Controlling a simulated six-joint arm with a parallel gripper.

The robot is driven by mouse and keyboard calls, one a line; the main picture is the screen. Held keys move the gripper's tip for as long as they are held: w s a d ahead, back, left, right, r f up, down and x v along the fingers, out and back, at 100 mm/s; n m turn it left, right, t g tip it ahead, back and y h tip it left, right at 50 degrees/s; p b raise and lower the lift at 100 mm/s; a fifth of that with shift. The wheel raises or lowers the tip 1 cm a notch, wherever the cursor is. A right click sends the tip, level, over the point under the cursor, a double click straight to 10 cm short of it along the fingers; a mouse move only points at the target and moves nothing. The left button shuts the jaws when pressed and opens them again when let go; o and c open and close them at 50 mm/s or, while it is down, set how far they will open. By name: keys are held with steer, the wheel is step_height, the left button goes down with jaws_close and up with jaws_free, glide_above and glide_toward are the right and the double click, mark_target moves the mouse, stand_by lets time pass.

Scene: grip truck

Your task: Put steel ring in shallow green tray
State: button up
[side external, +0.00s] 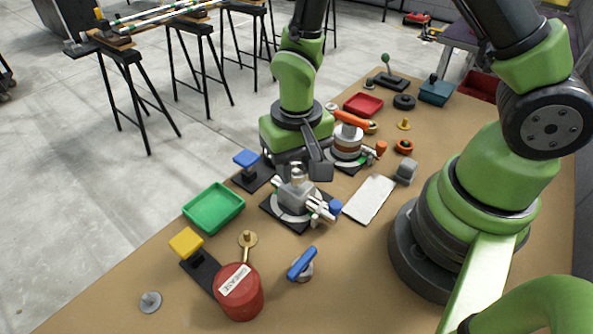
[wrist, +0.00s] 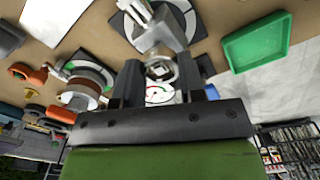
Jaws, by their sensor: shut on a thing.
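My gripper (wrist: 160,80) is shut on a small steel ring (wrist: 160,70), which shows between the two dark fingers in the wrist view. In the side view my gripper (side external: 299,170) is above a grey vise on a round base (side external: 293,203); the ring is small there and partly hidden by the fingers. The gap between ring and vise is hard to judge. The shallow green tray (side external: 213,208) lies on the table, left of and nearer than my gripper, and looks empty. In the wrist view the tray (wrist: 257,42) is at the upper right.
A blue-topped block on a black base (side external: 247,165) stands between the vise and the tray's far side. A yellow-topped one (side external: 187,242) and a red canister (side external: 240,292) stand nearer. A second round fixture (side external: 347,143) and a white plate (side external: 369,200) are to the right.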

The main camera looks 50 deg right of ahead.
mark_target(214, 209)
step_height(214, 209, up, 8)
steer(key=shift+f, duration=0.15)
steer(key=w+a+f+n, duration=0.4)
steer(key=w+a+n, duration=0.1)
steer(key=w+a, duration=0.5)
steer(key=f, duration=1)
steer(key=shift+w+a+f, duration=0.1)
steer(key=shift+w+a, duration=0.15)
steer(key=shift+f, duration=0.15)
steer(key=o, duration=0.6)
steer(key=shift+o, duration=0.2)
